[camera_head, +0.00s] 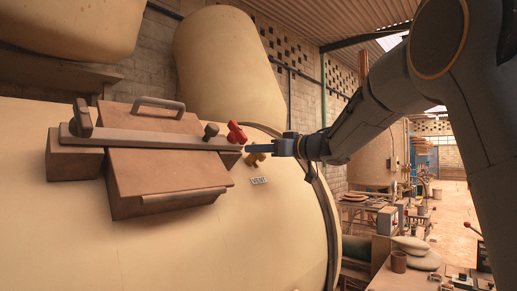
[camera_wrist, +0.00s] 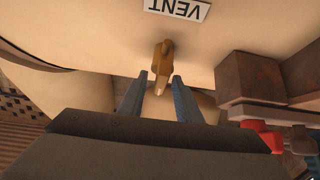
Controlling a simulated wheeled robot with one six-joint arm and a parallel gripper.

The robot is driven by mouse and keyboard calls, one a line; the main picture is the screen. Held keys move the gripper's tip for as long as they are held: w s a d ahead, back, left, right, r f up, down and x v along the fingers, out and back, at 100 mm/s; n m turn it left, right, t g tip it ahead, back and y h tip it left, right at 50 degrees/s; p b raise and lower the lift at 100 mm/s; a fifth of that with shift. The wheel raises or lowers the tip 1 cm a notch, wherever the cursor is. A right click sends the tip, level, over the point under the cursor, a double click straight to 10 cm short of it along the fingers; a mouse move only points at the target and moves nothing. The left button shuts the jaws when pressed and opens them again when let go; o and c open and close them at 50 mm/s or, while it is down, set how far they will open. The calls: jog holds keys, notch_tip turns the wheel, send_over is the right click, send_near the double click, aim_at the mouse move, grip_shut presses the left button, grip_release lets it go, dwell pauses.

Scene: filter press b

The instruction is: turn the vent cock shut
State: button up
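The vent cock (camera_head: 254,158) is a small brass-coloured fitting on the curved cream tank, just above a white VENT label (camera_head: 259,181). My gripper (camera_head: 258,148) reaches in from the right with its blue fingers at the cock. In the wrist view the cock (camera_wrist: 162,68) points toward me between the tips of the two fingers (camera_wrist: 158,82). The fingers stand apart, with a gap on each side of the cock, so my gripper is open. The VENT label (camera_wrist: 178,8) appears upside down at the top of that view. The cock's base is partly hidden in the head view.
A brown hatch box (camera_head: 165,165) with a metal bar (camera_head: 150,137) across it sits left of the cock. A red knob (camera_head: 237,132) is close to my gripper. In the wrist view the brown block (camera_wrist: 250,80) and red part (camera_wrist: 262,135) lie to the right.

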jog(key=shift+c, duration=0.4)
grip_shut()
jog(key=shift+n+p, duration=0.45)
jog(key=shift+n, duration=0.05)
jog(key=n+g+y+p, duration=0.1)
jog(key=n+g+p, duration=0.1)
jog(key=shift+r+n, duration=0.1)
jog(key=shift+n, duration=0.2)
jog(key=n+g+y+p, duration=0.1)
jog(key=n+g, duration=0.1)
jog(key=n, duration=0.1)
jog(key=shift+n+g+p, duration=0.3)
jog(key=shift+p, duration=0.1)
jog(key=n+g+p, duration=0.1)
jog(key=n+g, duration=0.1)
jog(key=n, duration=0.2)
jog(key=n+g+p, duration=0.2)
jog(key=n+g, duration=0.1)
jog(key=n, duration=0.1)
jog(key=shift+s+a, duration=0.1)
jog(key=shift+s, duration=0.05)
jog(key=n+g+p, duration=0.1)
jog(key=n+g+h, duration=0.1)
jog(key=n, duration=0.1)
jog(key=n+g+h+p, duration=0.1)
jog(key=shift+f+n+p, duration=0.25)
jog(key=shift+n+p, duration=0.05)
jog(key=shift+s+n+g+h+p, duration=0.1)
jog(key=shift+n+g+h+p, duration=0.4)
jog(key=shift+n, duration=0.4)
